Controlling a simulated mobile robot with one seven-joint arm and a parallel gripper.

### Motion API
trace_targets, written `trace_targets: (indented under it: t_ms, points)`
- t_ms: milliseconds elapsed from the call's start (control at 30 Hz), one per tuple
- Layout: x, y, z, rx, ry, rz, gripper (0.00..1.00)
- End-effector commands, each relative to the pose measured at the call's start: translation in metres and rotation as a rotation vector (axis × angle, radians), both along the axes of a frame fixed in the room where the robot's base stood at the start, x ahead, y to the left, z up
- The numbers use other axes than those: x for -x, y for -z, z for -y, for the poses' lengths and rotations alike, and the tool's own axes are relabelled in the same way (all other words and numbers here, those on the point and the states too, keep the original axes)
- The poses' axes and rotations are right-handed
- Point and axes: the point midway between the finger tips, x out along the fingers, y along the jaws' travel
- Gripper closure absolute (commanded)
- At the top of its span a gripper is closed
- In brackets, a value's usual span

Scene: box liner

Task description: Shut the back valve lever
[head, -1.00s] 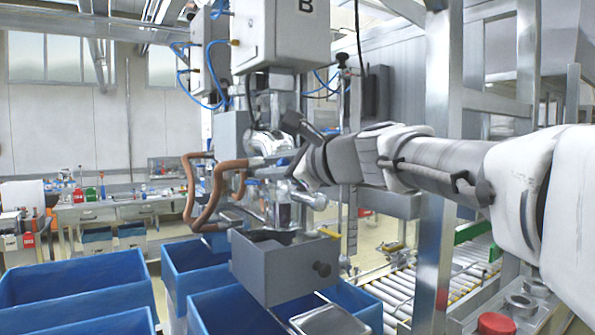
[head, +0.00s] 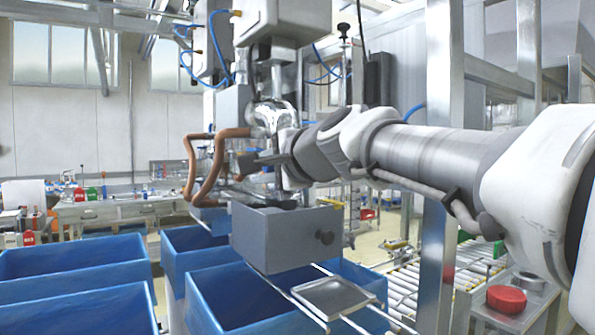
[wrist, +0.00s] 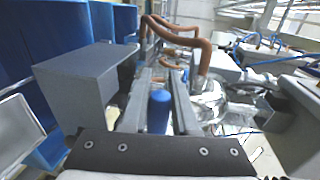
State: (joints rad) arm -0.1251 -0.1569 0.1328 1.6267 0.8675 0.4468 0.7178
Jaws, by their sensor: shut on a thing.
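The lever's blue grip (wrist: 158,112) lies between the two grey fingers of my gripper (wrist: 161,82) in the wrist view. My gripper is shut on it. In the head view my gripper (head: 262,163) is beside the chrome valve body (head: 275,117), above the grey box (head: 285,237). The lever itself is hidden there behind my wrist, and its exact angle cannot be told. Brown hoses (head: 219,160) run just left of my gripper; they also show beyond the fingers in the wrist view (wrist: 204,58).
The grey box with a black knob is close below my gripper. Blue bins (head: 75,262) stand at the lower left, and a metal tray (head: 333,297) is in front. A steel post (head: 437,180) stands near my forearm. A roller conveyor (head: 400,283) is at right.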

Motion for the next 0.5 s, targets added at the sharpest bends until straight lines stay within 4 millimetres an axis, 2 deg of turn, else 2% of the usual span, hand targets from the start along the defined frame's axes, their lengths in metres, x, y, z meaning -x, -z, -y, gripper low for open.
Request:
trace_targets:
  t_ms: [500]
  points:
    - [-0.0007,0.0068,0.0007,0.041,0.000,0.023,1.00]
